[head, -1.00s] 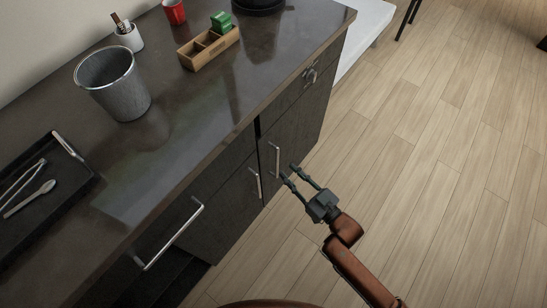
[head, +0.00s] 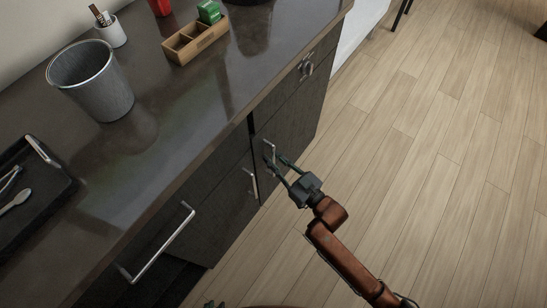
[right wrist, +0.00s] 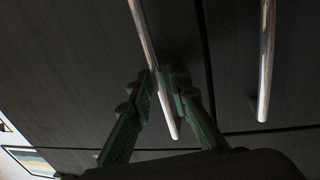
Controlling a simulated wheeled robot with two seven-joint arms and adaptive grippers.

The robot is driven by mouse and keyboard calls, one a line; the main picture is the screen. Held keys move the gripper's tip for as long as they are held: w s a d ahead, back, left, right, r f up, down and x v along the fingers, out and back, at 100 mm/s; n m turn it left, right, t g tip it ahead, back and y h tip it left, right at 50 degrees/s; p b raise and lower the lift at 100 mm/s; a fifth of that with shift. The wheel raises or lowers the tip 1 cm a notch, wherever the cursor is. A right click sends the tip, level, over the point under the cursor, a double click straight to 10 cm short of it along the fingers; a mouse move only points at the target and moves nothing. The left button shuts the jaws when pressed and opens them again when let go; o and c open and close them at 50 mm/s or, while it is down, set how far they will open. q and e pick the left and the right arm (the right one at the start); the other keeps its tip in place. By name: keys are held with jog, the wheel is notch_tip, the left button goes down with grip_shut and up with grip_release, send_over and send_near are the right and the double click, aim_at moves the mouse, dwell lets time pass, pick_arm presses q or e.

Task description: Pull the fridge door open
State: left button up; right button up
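The dark cabinet front has a door (head: 290,125) with an upright metal handle (head: 269,150); this looks like the fridge door, and it is flush and shut. My right gripper (head: 274,160) is at this handle. In the right wrist view the two fingers (right wrist: 165,85) stand on either side of the handle bar (right wrist: 143,30), near its end, with a small gap showing; firm contact cannot be made out.
A neighbouring door has its own upright handle (head: 251,182), close beside the right gripper. A longer handle (head: 160,245) is nearer. The counter above holds a metal bin (head: 92,85), wooden box (head: 195,40) and black tray (head: 40,195). The wood floor (head: 440,180) is clear.

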grip_shut()
jog(key=shift+d, duration=0.15)
dwell(0.4)
